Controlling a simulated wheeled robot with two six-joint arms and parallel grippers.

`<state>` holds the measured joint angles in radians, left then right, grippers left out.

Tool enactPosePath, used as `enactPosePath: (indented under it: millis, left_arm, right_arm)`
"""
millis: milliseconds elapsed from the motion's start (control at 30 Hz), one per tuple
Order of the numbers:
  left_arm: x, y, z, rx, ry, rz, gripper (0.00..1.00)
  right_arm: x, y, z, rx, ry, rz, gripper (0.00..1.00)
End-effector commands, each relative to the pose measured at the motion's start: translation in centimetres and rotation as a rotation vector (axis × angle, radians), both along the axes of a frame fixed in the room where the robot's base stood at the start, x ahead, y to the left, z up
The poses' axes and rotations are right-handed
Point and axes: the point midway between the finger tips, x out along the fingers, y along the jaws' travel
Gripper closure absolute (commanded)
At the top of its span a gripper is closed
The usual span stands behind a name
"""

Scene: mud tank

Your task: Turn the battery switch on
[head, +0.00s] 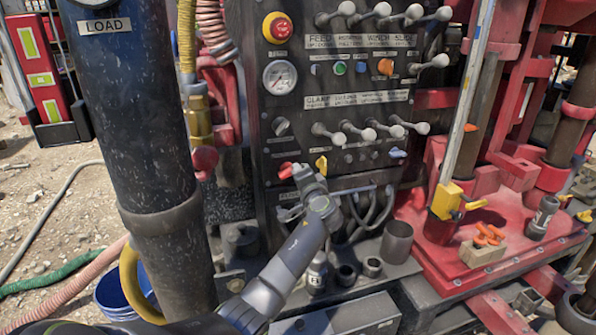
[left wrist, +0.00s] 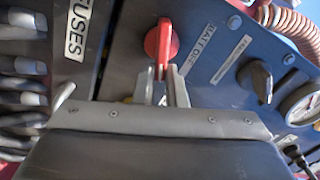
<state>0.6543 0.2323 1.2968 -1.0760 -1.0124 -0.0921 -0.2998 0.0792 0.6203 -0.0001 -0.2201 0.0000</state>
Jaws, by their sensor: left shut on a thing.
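The battery switch (head: 286,171) is a red handle low on the left side of the dark control panel (head: 262,130). In the left wrist view the red handle (left wrist: 158,42) stands out from the panel beside a label that reads like "BATT OFF". My left gripper (head: 298,174) reaches up to it from below. In the left wrist view the fingers (left wrist: 163,80) are shut on the near end of the red handle. The fingertips are partly hidden by the gripper body. My right gripper is not in view.
A yellow handle (head: 321,165) sits just right of the switch. A black knob (head: 281,126), a gauge (head: 280,77) and a row of levers (head: 370,130) are above.

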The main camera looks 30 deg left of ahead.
Motion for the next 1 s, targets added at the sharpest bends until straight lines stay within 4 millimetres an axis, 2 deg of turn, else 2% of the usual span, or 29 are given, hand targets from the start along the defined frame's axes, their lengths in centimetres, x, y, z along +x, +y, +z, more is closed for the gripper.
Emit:
enactPosePath:
  millis: [400,1000]
  left_arm:
    - [0.06,-0.11,-0.78,0.177,0.215,-0.001,1.00]
    - [0.06,-0.10,-1.03,0.233,0.278,0.000,1.00]
  right_arm:
    - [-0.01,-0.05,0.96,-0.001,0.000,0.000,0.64]
    - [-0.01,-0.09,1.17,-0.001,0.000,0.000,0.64]
